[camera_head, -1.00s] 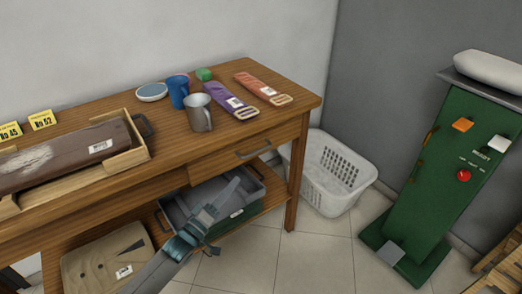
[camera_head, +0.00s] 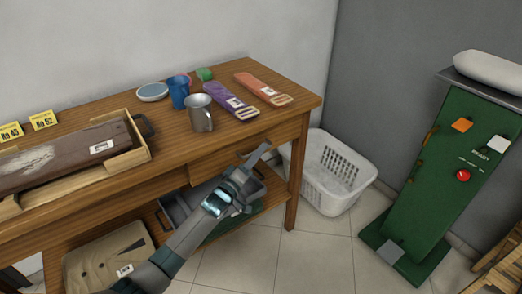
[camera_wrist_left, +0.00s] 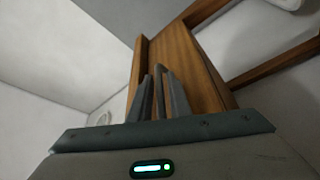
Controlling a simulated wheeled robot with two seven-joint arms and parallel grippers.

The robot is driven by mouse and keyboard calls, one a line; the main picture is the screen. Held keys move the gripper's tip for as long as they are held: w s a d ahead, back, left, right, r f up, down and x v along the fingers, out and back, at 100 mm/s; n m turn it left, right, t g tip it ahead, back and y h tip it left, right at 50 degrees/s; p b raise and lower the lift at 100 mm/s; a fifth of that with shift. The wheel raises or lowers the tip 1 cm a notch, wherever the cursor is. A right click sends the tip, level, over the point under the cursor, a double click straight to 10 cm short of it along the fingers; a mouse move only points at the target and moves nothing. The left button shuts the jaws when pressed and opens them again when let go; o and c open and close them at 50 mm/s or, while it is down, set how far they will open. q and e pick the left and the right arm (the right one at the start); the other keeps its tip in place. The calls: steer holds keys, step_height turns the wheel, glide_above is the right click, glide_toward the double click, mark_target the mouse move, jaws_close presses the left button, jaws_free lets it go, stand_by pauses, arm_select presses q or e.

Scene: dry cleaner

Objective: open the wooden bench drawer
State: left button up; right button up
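The wooden bench (camera_head: 222,72) stands against the wall, with its drawer front (camera_head: 284,138) under the top at the right; the drawer looks shut. The dark drawer handle (camera_head: 241,156) is mostly hidden behind my left gripper (camera_head: 262,148), whose fingers reach up in front of it. Contact with the handle cannot be told. In the left wrist view, the fingers (camera_wrist_left: 154,80) are close together with a narrow gap, pointing towards brown wood (camera_wrist_left: 188,70) of the bench. No handle shows between them. My right gripper is not in view.
On the bench stand a metal mug (camera_head: 200,112), a blue cup (camera_head: 178,93), strap-like pieces and a wooden tray (camera_head: 128,160). A grey bin (camera_head: 176,207) sits on the lower shelf. A white basket (camera_head: 338,178) stands right of the bench. Floor in front is clear.

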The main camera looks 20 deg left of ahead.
arm_select(q)
steer(key=shift+w+d+r, duration=0.15)
steer(key=shift+w+d, duration=0.1)
steer(key=shift+w, duration=0.3)
steer(key=shift+c, duration=0.3)
jaws_close()
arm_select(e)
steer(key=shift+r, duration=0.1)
